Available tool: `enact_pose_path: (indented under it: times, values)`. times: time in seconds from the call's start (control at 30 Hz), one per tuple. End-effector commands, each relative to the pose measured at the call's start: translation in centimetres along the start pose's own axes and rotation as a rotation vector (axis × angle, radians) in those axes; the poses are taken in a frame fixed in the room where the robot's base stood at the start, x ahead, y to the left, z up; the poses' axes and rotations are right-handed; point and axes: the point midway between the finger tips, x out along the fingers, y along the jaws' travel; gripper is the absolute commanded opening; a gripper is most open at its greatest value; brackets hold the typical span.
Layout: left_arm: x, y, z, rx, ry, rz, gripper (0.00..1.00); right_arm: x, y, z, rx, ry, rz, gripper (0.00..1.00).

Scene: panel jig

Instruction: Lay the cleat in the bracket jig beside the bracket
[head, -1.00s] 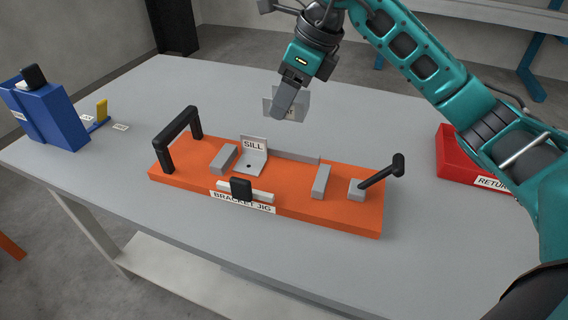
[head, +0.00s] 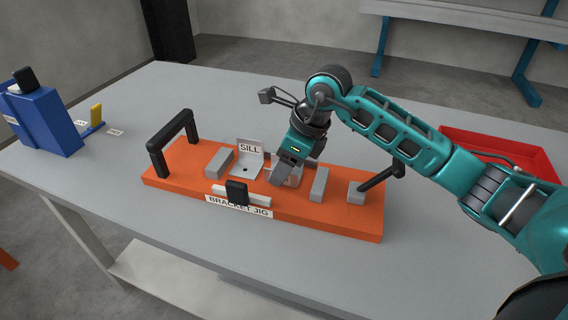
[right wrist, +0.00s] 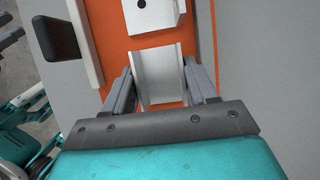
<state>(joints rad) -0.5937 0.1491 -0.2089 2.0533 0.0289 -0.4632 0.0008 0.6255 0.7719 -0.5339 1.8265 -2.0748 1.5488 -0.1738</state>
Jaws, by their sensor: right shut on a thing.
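The bracket (head: 250,163), an L-shaped grey piece labelled SILL, sits on the orange bracket jig (head: 185,184), against the grey block to its left. My right gripper (head: 281,180) is low over the jig, just right of the bracket. It is shut on the cleat (head: 296,177), a pale grey angled piece mostly hidden by the fingers. In the right wrist view the cleat (right wrist: 160,80) lies between the fingers, with a narrow orange gap to the bracket (right wrist: 152,14). I cannot tell whether the cleat touches the jig floor. My left gripper is not in view.
A grey block (head: 319,184) and a black-handled clamp (head: 378,178) stand right of the cleat. A black handle arch (head: 172,140) is at the jig's left end. A red tray (head: 520,152) lies behind my right arm. A blue holder (head: 45,120) stands far left.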

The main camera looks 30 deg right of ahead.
Motion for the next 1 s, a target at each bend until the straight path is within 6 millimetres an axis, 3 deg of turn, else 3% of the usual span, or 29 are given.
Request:
enact_pose_path:
  times: [0.27,0.3,0.4,0.73,1.0]
  values:
    - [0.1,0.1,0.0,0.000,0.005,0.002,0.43,0.3,0.0,-0.1,0.000,-0.001,-0.001,0.25]
    - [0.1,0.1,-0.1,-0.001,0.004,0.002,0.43,0.2,0.0,-0.1,0.000,-0.001,-0.001,0.60]
    - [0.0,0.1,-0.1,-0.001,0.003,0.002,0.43,0.2,0.0,-0.1,0.000,-0.001,-0.001,0.68]
    - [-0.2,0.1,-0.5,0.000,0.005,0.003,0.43,-0.5,0.0,0.2,0.000,-0.001,-0.001,0.68]
    - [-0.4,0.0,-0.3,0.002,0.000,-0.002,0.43,-5.7,-0.2,0.1,-0.001,-0.002,-0.006,0.68]
